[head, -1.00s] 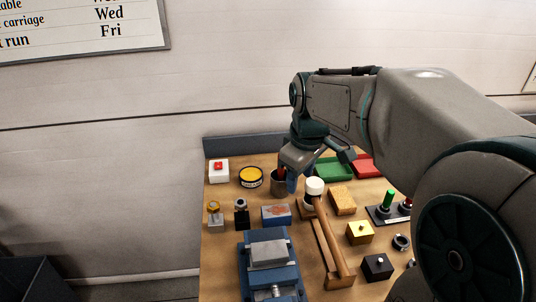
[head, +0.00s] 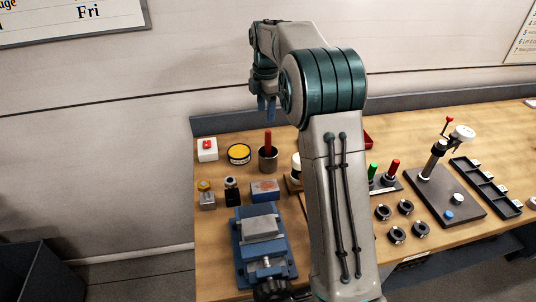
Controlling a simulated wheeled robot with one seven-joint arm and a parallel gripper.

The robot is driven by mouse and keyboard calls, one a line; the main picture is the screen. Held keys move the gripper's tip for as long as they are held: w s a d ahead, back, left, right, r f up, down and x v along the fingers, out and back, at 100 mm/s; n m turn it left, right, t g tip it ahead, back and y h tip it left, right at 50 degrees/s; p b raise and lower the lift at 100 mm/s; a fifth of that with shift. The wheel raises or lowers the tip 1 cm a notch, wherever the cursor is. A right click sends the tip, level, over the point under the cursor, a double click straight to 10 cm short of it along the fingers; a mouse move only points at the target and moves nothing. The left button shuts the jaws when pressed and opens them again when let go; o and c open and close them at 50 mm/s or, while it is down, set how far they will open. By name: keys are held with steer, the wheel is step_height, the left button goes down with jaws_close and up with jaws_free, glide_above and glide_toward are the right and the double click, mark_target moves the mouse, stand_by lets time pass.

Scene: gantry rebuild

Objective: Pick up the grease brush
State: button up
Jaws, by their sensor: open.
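A red handle (head: 268,138), which I take to be the grease brush, stands upright in a grey metal cup (head: 268,160) near the back left of the workbench. Its lower end is hidden inside the cup. My gripper (head: 266,116) points down with its blue fingers just above the top of the handle in the picture. It is open and empty; I cannot tell the exact gap to the handle.
A yellow tin (head: 239,153) and a white box with a red button (head: 207,149) stand left of the cup. A blue vise (head: 262,245) and a blue box (head: 265,190) are in front. My arm hides the bench's middle. A dark stand (head: 445,195) is at right.

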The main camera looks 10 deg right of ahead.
mark_target(266, 130)
step_height(266, 130, down, 8)
steer(key=shift+r+p, duration=0.2)
steer(key=shift+p, duration=0.3)
steer(key=shift+d+f+p, duration=0.15)
steer(key=shift+f+p, duration=0.35)
steer(key=shift+f, duration=0.8)
steer(key=shift+d+f+p, duration=0.15)
steer(key=shift+f+p, duration=0.3)
steer(key=shift+f, duration=0.85)
jaws_close()
